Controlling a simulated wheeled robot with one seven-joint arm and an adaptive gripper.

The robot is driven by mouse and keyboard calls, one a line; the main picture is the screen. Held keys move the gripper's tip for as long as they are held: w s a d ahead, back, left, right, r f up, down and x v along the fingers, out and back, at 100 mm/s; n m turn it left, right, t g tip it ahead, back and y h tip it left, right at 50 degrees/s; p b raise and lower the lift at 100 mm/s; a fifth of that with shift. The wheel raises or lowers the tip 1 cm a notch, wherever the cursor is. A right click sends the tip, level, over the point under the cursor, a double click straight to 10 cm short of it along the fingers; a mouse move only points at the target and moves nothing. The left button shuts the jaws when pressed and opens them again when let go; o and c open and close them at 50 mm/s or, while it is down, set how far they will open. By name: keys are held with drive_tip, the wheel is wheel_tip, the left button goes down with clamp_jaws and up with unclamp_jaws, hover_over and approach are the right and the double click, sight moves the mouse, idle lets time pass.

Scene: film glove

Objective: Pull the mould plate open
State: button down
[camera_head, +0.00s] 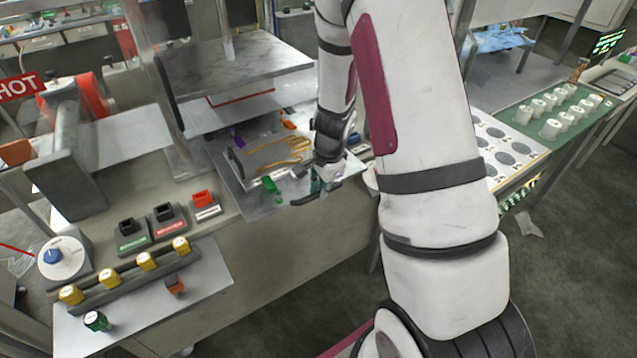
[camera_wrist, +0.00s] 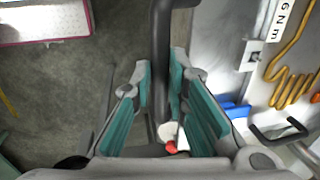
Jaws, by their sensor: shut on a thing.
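The mould plate (camera_head: 236,185) is a grey metal plate with a gold wire hand outline on it, lying below the press at the picture's middle. In the wrist view its grey surface (camera_wrist: 218,50) fills the right side, with a "6 N m" label and part of the gold outline. A dark handle bar (camera_wrist: 160,60) runs upright between the teal pads of my gripper (camera_wrist: 162,95). My gripper is shut on this bar. In the head view my gripper (camera_head: 318,185) is at the plate's right front edge, partly hidden by my arm.
The press's upper plate (camera_head: 235,65) hangs above the mould plate. Green (camera_head: 268,184), purple and orange clamps sit around the plate. Coloured switches and yellow knobs (camera_head: 145,260) line the bench front. A green tray of white rolls (camera_head: 550,128) stands at right. Open floor lies in front.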

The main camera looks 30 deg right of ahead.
drive_tip(key=shift+s, duration=0.15)
drive_tip(key=c, duration=1.6)
unclamp_jaws()
drive_tip(key=shift+o, duration=0.2)
wheel_tip(320, 180, up, 12)
drive_tip(key=s, duration=0.2)
drive_tip(key=shift+s, duration=0.15)
drive_tip(key=shift+f, duration=0.1)
